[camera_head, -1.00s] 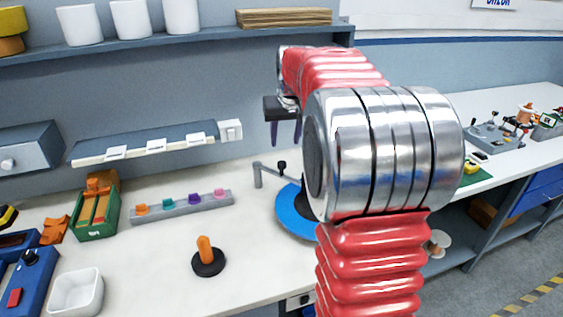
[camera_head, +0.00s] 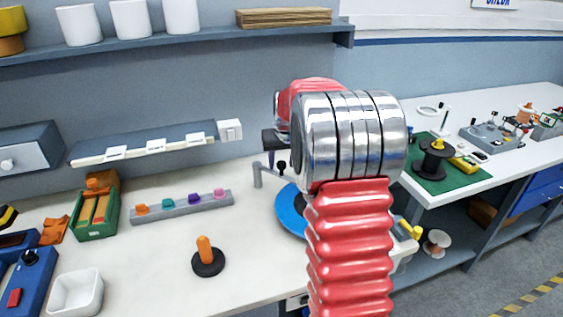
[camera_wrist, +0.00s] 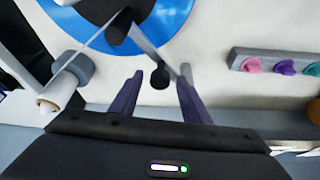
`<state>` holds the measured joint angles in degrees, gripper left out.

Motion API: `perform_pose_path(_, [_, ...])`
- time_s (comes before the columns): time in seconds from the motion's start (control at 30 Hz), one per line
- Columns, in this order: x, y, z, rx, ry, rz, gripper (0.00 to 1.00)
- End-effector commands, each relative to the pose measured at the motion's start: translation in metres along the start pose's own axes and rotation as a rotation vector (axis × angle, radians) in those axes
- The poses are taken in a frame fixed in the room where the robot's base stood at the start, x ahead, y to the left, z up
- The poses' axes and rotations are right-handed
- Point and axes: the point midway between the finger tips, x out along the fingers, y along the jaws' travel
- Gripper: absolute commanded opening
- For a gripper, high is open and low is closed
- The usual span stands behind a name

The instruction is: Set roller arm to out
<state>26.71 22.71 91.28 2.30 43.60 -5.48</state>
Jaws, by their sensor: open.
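The roller arm (camera_head: 266,167) is a grey bar on a short post beside the blue disc (camera_head: 288,210), with a black knob (camera_head: 281,168) near its right end. In the wrist view the black knob (camera_wrist: 160,77) shows between the two purple fingers of my gripper (camera_wrist: 159,82). The fingers are apart, and I cannot tell whether either touches the knob. A metallic bar (camera_wrist: 150,45) runs from the blue disc (camera_wrist: 65,18) toward the knob. In the head view my arm hides part of the disc and most of the gripper (camera_head: 270,160).
A rail with coloured knobs (camera_head: 182,206), an orange peg on a black base (camera_head: 207,258) and a white bin (camera_head: 76,292) stand left on the bench. A shelf (camera_head: 150,147) is on the wall behind. A green mat with a black spool (camera_head: 433,160) lies right.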

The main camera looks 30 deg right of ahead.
Motion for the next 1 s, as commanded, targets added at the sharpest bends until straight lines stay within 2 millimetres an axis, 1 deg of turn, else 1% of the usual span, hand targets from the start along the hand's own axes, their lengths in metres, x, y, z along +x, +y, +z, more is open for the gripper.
perform_pose_path(0.27, [0.0008, -0.0003, -0.0001, 0.000, 0.000, 0.000, 0.42])
perform_pose_path(0.87, [0.0005, -0.0007, -0.0002, -0.001, 0.000, 0.000, 0.00])
perform_pose_path(1.0, [0.0005, -0.0009, -0.0002, -0.001, 0.000, 0.000, 0.00])
